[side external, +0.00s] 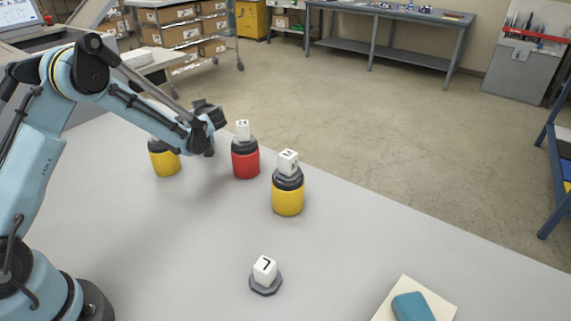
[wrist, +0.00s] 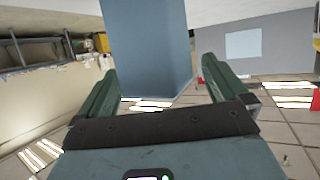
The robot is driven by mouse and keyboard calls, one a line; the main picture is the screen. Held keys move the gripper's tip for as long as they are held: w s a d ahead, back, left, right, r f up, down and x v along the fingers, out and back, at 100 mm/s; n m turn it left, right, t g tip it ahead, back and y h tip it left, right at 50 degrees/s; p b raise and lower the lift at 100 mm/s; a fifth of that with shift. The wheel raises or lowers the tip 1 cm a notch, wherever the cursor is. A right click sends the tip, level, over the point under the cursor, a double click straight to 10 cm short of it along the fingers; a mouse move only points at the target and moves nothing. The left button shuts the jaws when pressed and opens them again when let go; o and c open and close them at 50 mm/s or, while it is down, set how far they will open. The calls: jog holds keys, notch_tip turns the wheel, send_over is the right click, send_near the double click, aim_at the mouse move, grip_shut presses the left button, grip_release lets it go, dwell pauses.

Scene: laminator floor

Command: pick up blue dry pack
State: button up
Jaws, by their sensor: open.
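A blue pack with rounded edges (side external: 412,307) lies on a cream pad (side external: 444,306) at the table's lower right in the side view, partly cut off by the frame. My gripper (side external: 212,128) is far from it, up at the left, above the table near the jars. In the wrist view my gripper (wrist: 157,66) has its two green fingers wide apart. No blue pack can be made out between them; a large blue-grey upright shape stands behind, and I cannot tell what it is.
A red jar (side external: 245,163) and a yellow jar (side external: 288,201) carry white marked cubes. Another yellow jar (side external: 164,162) stands partly behind my arm. A white cube (side external: 264,268) sits on a dark disc in front. The table (side external: 190,260) is otherwise largely clear.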

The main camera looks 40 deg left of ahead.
jog(key=c, duration=1.1)
